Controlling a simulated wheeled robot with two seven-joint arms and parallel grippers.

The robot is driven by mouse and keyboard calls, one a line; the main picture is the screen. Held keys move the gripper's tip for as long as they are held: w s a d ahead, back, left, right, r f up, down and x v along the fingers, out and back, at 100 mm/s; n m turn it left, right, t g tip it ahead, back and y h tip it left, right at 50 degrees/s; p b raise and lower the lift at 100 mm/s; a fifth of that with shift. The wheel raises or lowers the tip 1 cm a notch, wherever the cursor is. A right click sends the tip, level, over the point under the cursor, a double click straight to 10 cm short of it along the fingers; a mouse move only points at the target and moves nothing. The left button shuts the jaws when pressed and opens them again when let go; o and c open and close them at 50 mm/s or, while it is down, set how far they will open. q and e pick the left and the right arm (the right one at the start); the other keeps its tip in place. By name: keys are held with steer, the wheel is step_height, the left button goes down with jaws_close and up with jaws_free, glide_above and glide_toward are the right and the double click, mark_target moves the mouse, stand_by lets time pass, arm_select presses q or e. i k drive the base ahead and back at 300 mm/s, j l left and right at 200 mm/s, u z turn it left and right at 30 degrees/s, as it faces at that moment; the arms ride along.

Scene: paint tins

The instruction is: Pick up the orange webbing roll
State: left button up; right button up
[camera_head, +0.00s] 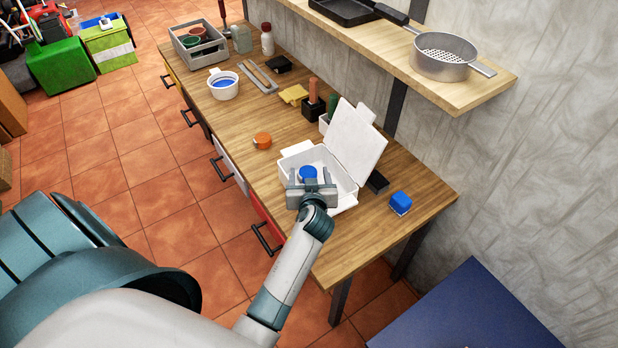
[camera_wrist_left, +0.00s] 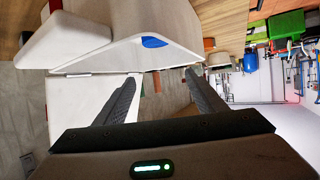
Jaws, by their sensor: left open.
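The orange webbing roll (camera_head: 262,140) lies on the wooden workbench, to the left of and behind an open white box (camera_head: 348,187) in the head view. My left gripper (camera_head: 311,178) is over the white box, to the right of and nearer than the roll. Its two fingers stand apart with nothing held between them, and they also show in the left wrist view (camera_wrist_left: 162,80). A blue round thing (camera_head: 308,172) shows just beyond the fingers, in or over the box. I cannot surely make out the roll in the left wrist view. My right gripper is out of view.
The box's raised lid (camera_head: 357,138) stands on its wall side. A blue block (camera_head: 400,203) is at the right. A dark holder (camera_head: 313,108), yellow cloth (camera_head: 293,94) and white pot (camera_head: 223,85) lie farther back. A shelf (camera_head: 470,88) overhangs the wall side. Bare bench surrounds the roll's left.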

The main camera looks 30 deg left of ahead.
mark_target(263, 140)
steer(key=k+l, duration=0.15)
steer(key=u, duration=1.4)
